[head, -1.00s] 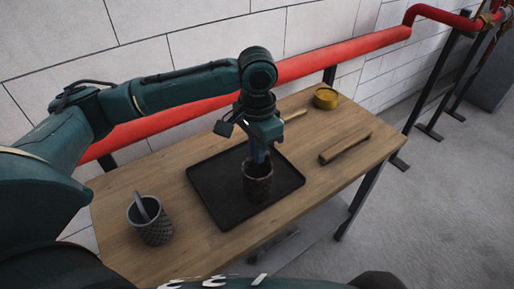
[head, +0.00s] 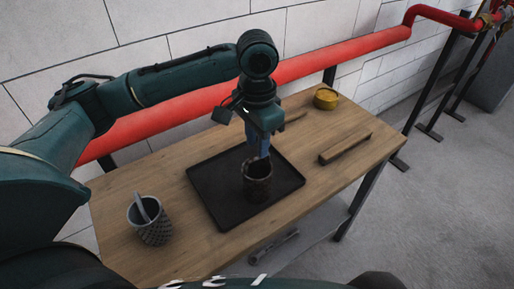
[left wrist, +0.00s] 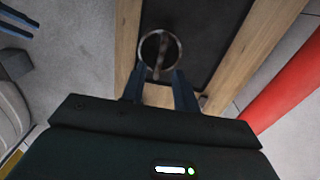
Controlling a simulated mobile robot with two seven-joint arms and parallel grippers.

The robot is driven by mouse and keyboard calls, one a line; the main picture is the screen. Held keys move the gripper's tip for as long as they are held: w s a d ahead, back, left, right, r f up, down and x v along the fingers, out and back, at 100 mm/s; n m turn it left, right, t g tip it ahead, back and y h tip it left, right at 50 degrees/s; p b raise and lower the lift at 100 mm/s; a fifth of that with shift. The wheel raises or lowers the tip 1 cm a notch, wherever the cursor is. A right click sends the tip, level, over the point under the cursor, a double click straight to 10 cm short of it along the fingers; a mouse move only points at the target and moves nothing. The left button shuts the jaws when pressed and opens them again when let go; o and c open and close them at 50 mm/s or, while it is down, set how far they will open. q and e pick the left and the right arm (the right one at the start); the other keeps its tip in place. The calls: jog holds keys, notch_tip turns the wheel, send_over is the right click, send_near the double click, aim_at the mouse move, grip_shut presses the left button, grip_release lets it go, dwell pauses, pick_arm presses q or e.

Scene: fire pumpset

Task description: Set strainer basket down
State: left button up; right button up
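A dark brown strainer basket (head: 257,187) stands upright on the black tray (head: 215,196). In the left wrist view the basket's round rim (left wrist: 143,42) shows with a bar across its mouth. My left gripper (head: 258,156) points down just above the basket. In the left wrist view its two blue fingers (left wrist: 158,76) are spread apart, near the rim's lower edge, with nothing visibly clamped between them. Whether a fingertip still touches the basket or its bar cannot be told.
On the wooden table (head: 130,180) a grey mesh cup (head: 150,226) with a tool in it stands at left. A wooden-looking bar (head: 345,148) and a yellow round container (head: 326,98) lie to the right. A red pipe (head: 330,55) runs behind along the wall.

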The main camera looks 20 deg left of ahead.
pick_arm(q)
notch_tip(320, 180, up, 9)
dwell(0.3)
jog(key=shift+s, duration=0.1)
dwell(0.4)
